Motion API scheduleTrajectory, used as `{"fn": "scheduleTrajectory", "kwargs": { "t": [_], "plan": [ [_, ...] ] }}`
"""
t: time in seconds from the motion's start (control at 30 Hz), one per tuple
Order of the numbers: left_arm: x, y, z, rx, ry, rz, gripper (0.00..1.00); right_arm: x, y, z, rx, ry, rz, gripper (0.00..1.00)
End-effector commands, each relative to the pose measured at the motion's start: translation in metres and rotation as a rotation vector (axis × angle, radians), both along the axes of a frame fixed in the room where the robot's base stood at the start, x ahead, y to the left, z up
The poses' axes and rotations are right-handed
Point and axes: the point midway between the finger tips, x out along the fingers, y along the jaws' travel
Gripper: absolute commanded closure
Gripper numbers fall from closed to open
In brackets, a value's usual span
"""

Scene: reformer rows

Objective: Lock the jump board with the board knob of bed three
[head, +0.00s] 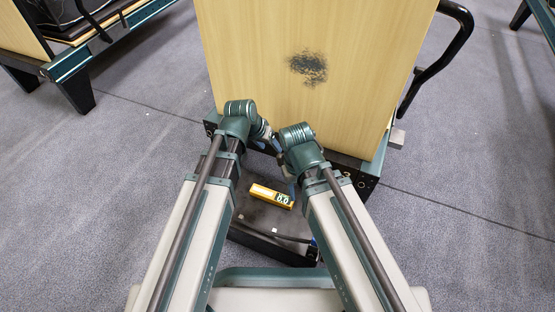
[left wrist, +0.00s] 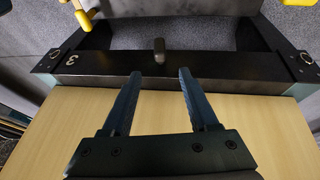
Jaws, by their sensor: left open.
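The jump board (head: 300,60) is a broad light-wood panel with a dark speckled patch in the head view. Its wood also fills the lower left wrist view (left wrist: 60,130). Beyond the wood runs a black crossbar (left wrist: 215,68) marked 3. The board knob (left wrist: 159,50), a small dark upright grip, stands at the middle of the bar. My left gripper (left wrist: 160,75) is open, its two fingers pointing at the bar with the knob ahead between them, apart from it. It is small and partly hidden in the head view (head: 268,134). My right gripper is not clearly visible behind its wrist.
Yellow parts (left wrist: 299,62) show at the corners of the left wrist view. A black curved handle (head: 447,60) stands right of the board. Another bed (head: 75,60) is at the upper left. Grey carpet (head: 480,150) is open on both sides.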

Motion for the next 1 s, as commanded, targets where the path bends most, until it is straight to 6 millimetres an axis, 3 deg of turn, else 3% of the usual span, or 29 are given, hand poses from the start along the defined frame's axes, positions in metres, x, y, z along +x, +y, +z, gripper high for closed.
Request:
{"fn": "scheduleTrajectory", "kwargs": {
  "t": [0.8, 1.0],
  "plan": [
    [0.034, -0.03, -0.106, 0.002, -0.001, -0.002, 0.4, 0.001, 0.0, -0.106, 0.002, -0.005, -0.003, 0.5],
    [0.04, -0.035, -0.121, 0.001, -0.001, -0.001, 0.4, 0.001, 0.0, -0.121, 0.002, -0.005, -0.003, 0.5]
  ]
}}
